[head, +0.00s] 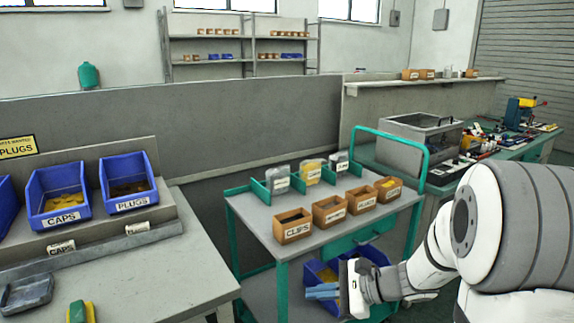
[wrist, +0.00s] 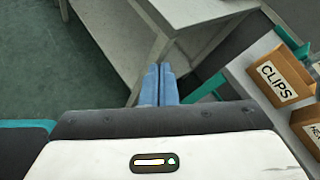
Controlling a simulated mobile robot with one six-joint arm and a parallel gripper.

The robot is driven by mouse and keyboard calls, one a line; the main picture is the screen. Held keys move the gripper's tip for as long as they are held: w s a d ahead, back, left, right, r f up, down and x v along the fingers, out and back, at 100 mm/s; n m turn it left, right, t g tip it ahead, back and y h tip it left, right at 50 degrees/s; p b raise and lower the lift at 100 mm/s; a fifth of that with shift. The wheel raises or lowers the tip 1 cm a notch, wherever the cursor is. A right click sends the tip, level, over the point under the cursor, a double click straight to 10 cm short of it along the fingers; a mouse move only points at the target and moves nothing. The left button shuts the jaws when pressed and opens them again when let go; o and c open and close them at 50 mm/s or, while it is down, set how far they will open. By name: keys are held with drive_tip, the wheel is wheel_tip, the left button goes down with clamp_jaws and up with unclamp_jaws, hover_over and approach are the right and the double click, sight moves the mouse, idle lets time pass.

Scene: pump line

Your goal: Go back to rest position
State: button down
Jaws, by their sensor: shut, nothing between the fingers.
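My gripper (head: 322,292) shows at the bottom centre of the head view, low in front of the green-framed cart (head: 262,218). Its blue fingers are together in the wrist view (wrist: 158,84), with nothing between them. My arm reaches in from the right of the head view. In the wrist view the fingers point toward the floor and the grey table legs, with the cart's edge to their right.
The cart top carries a CLIPS box (head: 292,226) and several other cardboard boxes. A blue bin (head: 318,272) sits on the cart's lower level. Green floor (wrist: 50,75) is clear at left.

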drive_tip(key=s+r+n+g+h+p, duration=0.45)
drive_tip(key=s+r+n, duration=0.3)
drive_tip(key=s, duration=0.35)
drive_tip(key=s+d+r+n+t+h+p, duration=0.3)
drive_tip(key=s+d+r+n+h+p, duration=0.2)
drive_tip(key=d+r+n+h+p, duration=0.1)
drive_tip(key=d+r+n+h, duration=0.1)
drive_tip(key=n+h, duration=0.1)
drive_tip(key=shift+s+n, duration=0.25)
drive_tip(key=shift+n, duration=0.1)
